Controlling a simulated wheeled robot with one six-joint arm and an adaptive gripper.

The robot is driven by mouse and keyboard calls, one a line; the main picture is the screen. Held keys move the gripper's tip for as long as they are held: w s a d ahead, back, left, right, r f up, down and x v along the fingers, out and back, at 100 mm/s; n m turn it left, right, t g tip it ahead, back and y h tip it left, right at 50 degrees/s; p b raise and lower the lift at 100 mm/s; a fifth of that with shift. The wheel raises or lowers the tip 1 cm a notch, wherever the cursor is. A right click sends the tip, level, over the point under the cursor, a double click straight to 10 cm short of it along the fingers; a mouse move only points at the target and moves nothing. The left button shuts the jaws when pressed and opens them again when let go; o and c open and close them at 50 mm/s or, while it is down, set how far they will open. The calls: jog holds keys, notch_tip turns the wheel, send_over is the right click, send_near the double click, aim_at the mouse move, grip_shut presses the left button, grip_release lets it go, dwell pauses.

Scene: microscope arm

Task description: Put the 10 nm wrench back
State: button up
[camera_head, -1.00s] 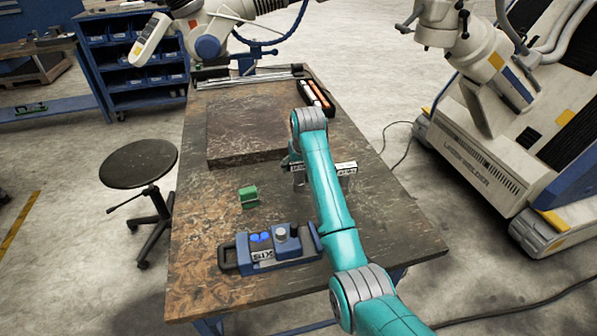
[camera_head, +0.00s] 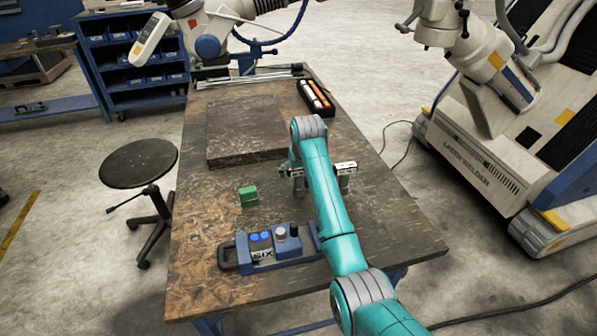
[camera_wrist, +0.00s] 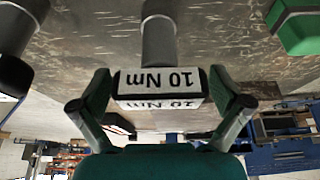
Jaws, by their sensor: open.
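The 10 Nm wrench shows in the wrist view as a black block with white "10 Nm" labels (camera_wrist: 160,82), upside down, with a grey cylinder (camera_wrist: 158,35) behind it. My gripper (camera_wrist: 160,98) is open, with one green finger on each side of the labelled block. I cannot tell whether the fingers touch it. In the head view my teal arm covers most of this spot, and only a grey post (camera_head: 298,183) shows beside it. A second labelled tool (camera_head: 346,168) stands just right of my arm.
A green block (camera_head: 248,196) stands left of the arm. A blue device with knobs (camera_head: 270,250) lies near the table's front. A raised dark plate (camera_head: 246,130) and a black tray with orange and white items (camera_head: 316,97) are farther back. The table's right side is clear.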

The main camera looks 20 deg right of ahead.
jog(key=v, duration=1.2)
jog(key=shift+r, duration=0.1)
